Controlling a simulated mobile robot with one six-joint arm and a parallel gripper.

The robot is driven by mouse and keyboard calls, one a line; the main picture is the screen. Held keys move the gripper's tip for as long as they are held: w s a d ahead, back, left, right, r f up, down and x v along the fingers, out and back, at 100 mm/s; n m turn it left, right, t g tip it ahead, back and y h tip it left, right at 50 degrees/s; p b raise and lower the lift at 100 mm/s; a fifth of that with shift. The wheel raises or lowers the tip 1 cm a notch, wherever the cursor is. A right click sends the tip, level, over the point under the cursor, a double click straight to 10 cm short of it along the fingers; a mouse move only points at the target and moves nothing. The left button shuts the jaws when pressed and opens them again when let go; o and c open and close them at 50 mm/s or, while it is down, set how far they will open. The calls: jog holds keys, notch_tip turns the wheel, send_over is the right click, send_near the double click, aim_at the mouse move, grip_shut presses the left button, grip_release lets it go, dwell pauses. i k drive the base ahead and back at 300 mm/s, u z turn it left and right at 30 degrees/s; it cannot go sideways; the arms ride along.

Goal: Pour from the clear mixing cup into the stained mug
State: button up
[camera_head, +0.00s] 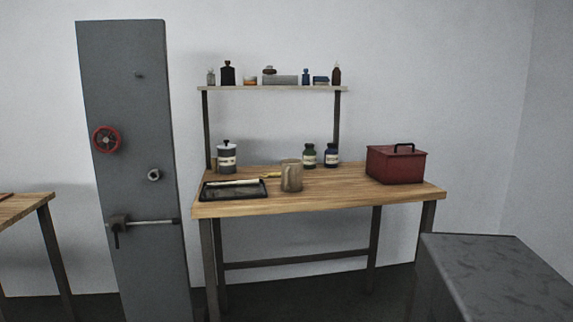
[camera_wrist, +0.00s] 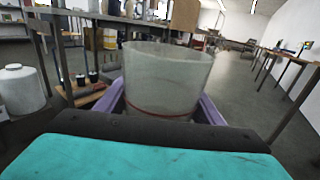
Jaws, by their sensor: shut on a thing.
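The clear mixing cup (camera_wrist: 165,75) fills the middle of the wrist view. It is translucent grey, with its rim up and a reddish line around its lower part. My gripper (camera_wrist: 163,100) is shut on it, with purple fingers on both sides. I cannot tell what or how much is inside. In the head view a grey-brown stained mug (camera_head: 291,176) stands upright near the front edge of the wooden workbench (camera_head: 350,194). The inside of the mug is hidden. My gripper and the cup do not show in the head view.
A shelf (camera_head: 270,88) stands above. A grey cabinet (camera_head: 135,180) stands left of the bench.

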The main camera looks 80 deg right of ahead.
aim_at(291, 168)
jog(key=k, duration=1.05)
jog(key=z, duration=0.75)
jog(key=i, duration=1)
jog(key=u, duration=0.1)
